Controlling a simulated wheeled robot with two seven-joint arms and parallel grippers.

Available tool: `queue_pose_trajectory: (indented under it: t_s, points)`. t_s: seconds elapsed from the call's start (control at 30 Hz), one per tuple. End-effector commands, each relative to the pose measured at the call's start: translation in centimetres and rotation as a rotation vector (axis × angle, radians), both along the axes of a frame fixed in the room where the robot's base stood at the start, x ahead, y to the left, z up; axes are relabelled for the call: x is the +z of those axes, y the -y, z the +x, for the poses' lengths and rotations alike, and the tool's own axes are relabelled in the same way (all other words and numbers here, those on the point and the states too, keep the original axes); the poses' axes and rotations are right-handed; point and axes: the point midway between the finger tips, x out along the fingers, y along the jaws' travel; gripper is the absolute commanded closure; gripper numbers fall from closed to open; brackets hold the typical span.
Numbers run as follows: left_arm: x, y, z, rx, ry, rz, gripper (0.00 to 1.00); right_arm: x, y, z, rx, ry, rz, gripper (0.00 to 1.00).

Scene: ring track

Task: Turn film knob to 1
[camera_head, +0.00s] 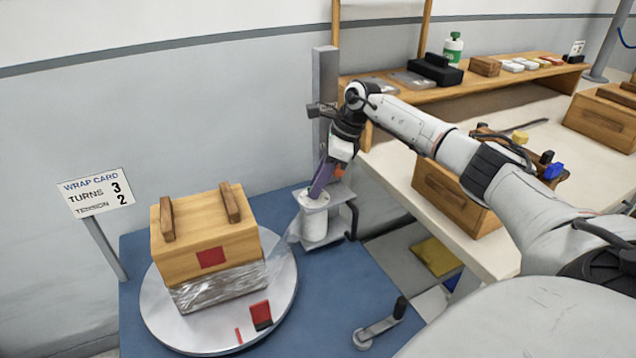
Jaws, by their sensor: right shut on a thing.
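My right gripper (319,190) reaches in from the right and points down at the top of the white film roll (315,226). It is shut on the film knob there; the knob is mostly hidden by the fingers, and I cannot read its number. The roll stands upright in a grey metal carriage beside a tall grey post (322,70). Clear film runs from the roll to the wooden crate (205,236), whose lower part is wrapped. A wrap card (96,193) reads turns 3, tension 2. My left gripper is not in view.
The crate sits on a round grey turntable (185,330) with a red and black block (261,316) at its front. A crank (378,325) stands on the blue base (335,300). A bench (390,165) with another wooden crate (450,195) is at right.

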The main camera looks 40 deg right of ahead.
Motion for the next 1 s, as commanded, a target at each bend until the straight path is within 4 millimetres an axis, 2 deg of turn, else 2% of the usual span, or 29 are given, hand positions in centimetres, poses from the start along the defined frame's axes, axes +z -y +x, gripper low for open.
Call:
queue_pose_trajectory:
  t_s: [0.13,0.17,0.27,0.63,0.77,1.0]
  points:
    - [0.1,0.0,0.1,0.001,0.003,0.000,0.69,0.1,0.0,0.0,-0.001,0.002,-0.001,0.98]
    - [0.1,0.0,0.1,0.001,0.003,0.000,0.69,0.1,0.0,0.0,-0.002,0.002,0.000,0.72]
    - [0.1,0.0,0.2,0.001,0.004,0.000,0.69,0.0,0.0,0.0,-0.002,0.002,0.000,0.57]
    - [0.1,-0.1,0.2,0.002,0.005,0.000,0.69,0.6,0.3,-0.2,-0.002,0.002,-0.002,0.57]
    - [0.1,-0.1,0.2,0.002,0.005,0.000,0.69,2.5,0.8,-0.7,-0.002,0.004,-0.003,0.57]
    - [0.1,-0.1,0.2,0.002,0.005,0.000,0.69,6.9,2.0,-2.0,-0.003,0.004,-0.002,0.57]
